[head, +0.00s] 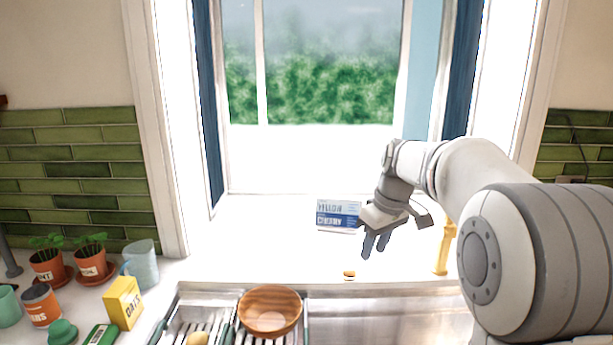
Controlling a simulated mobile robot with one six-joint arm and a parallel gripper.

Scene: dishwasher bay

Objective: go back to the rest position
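My gripper (375,251) hangs at the end of my arm on the right side of the head view, fingers pointing down in front of the window recess. Nothing shows between or below its fingertips. The two fingers appear close together, and I cannot tell whether they are open or shut. No mark of a rest position is visible.
A blue and white box (338,215) stands on the sill behind my gripper, and a small orange-brown item (349,274) lies below. A yellow object (445,246) stands near my arm. A wooden bowl (270,311) sits on the rack (190,322). Pots, a jug (141,264) and a yellow oats box (123,302) crowd the left counter.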

